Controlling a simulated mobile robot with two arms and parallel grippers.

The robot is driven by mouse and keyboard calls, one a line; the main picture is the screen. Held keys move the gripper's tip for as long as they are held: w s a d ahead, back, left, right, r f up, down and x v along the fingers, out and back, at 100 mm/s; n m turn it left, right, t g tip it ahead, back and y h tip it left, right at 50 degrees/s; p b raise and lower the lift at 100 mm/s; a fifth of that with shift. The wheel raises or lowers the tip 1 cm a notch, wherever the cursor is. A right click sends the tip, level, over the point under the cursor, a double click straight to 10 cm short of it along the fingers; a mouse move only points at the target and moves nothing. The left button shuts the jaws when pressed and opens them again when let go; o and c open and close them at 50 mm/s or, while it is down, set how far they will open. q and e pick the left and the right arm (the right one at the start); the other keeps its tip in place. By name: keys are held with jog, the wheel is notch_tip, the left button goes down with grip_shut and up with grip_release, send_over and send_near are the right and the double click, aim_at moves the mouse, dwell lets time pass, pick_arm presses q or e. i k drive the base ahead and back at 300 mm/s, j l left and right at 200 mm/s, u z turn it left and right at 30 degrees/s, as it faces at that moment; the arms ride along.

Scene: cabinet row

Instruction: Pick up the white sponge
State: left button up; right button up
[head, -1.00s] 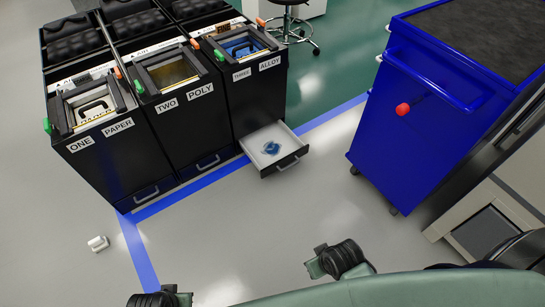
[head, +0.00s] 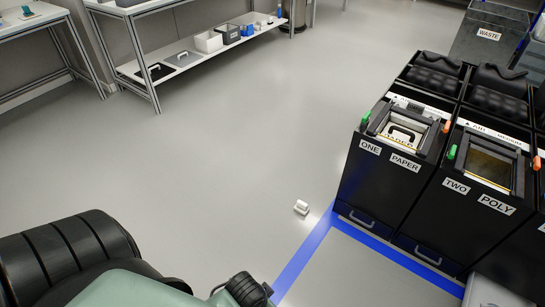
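A small white block (head: 301,207), which looks like the white sponge, lies on the grey floor just left of the first cabinet, near the corner of the blue floor line. Nothing touches it. Parts of my own arm and body show along the bottom left, below and to the left of the block. Neither gripper's fingers can be seen.
The cabinet marked ONE PAPER (head: 376,190) and the one marked TWO POLY (head: 437,225) stand at right. A blue line (head: 303,262) runs along the floor. A low shelf (head: 205,52) with boxes stands at the back. The floor between is clear.

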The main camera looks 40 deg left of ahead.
aim_at(302, 208)
jog(key=u, duration=0.85)
jog(key=i, duration=0.2)
jog(key=l+z, duration=0.05)
jog(key=l, duration=0.05)
